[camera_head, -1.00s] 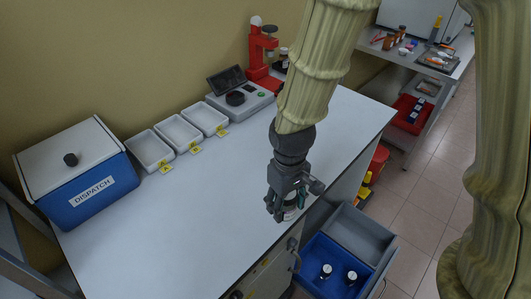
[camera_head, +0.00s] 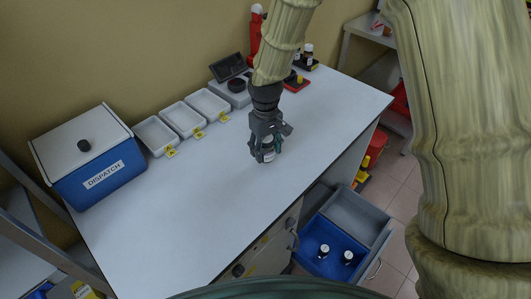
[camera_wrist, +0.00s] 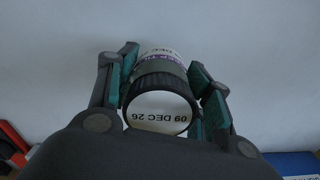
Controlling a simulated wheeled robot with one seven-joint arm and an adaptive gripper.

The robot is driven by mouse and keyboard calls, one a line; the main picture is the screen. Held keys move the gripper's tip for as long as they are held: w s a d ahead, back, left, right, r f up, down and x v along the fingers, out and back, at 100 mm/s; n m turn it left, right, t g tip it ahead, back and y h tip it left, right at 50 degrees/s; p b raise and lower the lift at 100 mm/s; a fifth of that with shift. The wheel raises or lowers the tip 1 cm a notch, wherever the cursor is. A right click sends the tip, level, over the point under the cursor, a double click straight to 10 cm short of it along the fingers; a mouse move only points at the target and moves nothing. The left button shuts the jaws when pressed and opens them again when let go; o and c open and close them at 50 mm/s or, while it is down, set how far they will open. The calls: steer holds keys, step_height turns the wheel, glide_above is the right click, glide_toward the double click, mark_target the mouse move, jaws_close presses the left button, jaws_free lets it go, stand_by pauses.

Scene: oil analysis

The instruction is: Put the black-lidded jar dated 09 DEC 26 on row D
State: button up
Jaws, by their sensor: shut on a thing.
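The jar (camera_wrist: 160,88) has a black ribbed lid with a white top that reads 09 DEC 26. Its label shows purple and white in the wrist view. My gripper (camera_wrist: 165,66) is shut on it, one finger at each side. In the head view my gripper (camera_head: 264,156) points down over the white bench top (camera_head: 190,220), and the jar's pale label (camera_head: 269,155) shows between the fingers. I cannot tell whether the jar touches the bench. No marking that reads D can be made out in the frames.
Three white trays (camera_head: 155,136) with yellow tags stand along the wall. A blue DISPATCH box (camera_head: 95,182) stands at the left, a scale (camera_head: 235,94) at the back. The bench middle is clear.

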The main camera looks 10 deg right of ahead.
mark_target(266, 156)
steer(key=shift+w+f, duration=0.15)
steer(key=shift+f, duration=0.05)
steer(key=shift+s+f+p, duration=0.3)
steer(key=shift+f+p, duration=0.25)
steer(key=shift+f, duration=0.25)
steer(key=shift+w+f, duration=0.25)
steer(key=shift+f, duration=0.55)
steer(key=shift+s, duration=0.1)
steer(key=shift+r, duration=0.1)
steer(key=shift+f, duration=0.25)
steer(key=o, duration=1.1)
steer(key=shift+o, duration=0.2)
steer(key=shift+r, duration=0.1)
